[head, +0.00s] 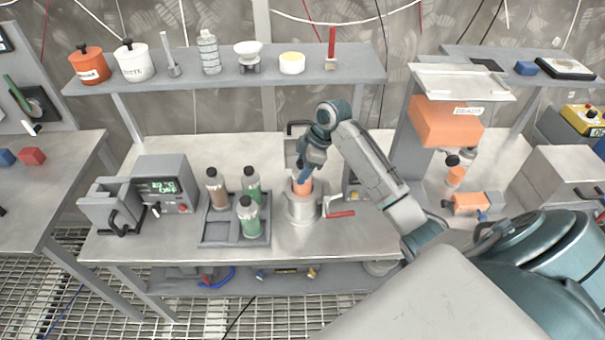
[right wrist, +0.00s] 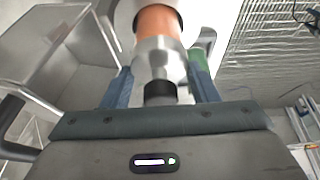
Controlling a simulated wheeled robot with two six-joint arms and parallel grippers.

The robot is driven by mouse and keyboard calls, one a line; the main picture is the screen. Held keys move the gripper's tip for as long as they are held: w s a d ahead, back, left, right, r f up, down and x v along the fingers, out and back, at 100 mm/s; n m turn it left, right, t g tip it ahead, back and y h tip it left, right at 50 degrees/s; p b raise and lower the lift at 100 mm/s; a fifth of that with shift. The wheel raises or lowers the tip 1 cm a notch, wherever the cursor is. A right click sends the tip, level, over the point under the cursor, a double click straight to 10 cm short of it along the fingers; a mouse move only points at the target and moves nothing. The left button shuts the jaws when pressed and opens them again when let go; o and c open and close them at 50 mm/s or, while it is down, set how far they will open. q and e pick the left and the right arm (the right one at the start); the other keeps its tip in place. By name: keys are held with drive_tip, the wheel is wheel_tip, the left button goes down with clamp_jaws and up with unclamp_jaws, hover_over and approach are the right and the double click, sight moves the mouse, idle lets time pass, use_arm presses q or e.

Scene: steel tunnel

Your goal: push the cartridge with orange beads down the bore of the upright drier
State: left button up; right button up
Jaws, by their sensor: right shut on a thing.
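The upright drier (head: 303,208) is a short metallic cylinder standing on the middle bench, with a red-handled lever (head: 340,214) at its right. The cartridge (head: 302,187) with orange beads stands upright over the drier's mouth, its orange part showing above the rim. My right gripper (head: 306,172) is shut on the cartridge's upper part from above. In the right wrist view the cartridge (right wrist: 158,55) shows a dark knob, a silver cap and the orange section between the blue fingers. Its far end meets the drier's mouth; how deep it sits is hard to tell. My left gripper is not in view.
A grey tray (head: 236,243) with several capped bottles stands left of the drier. A grey device with a display (head: 160,186) is further left. A shelf (head: 220,72) with pots and jars runs behind. An orange beads box (head: 447,122) is at right.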

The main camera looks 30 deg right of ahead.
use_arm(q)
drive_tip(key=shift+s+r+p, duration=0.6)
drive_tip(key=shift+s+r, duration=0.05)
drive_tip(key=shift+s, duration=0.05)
use_arm(e)
wheel_tip(320, 180, down, 4)
drive_tip(key=shift+r, duration=0.1)
drive_tip(key=shift+f, duration=0.2)
drive_tip(key=o, duration=1.6)
drive_tip(key=shift+r, duration=0.1)
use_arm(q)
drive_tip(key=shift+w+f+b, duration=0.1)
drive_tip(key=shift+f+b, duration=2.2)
use_arm(e)
drive_tip(key=v, duration=1.2)
drive_tip(key=shift+s, duration=0.1)
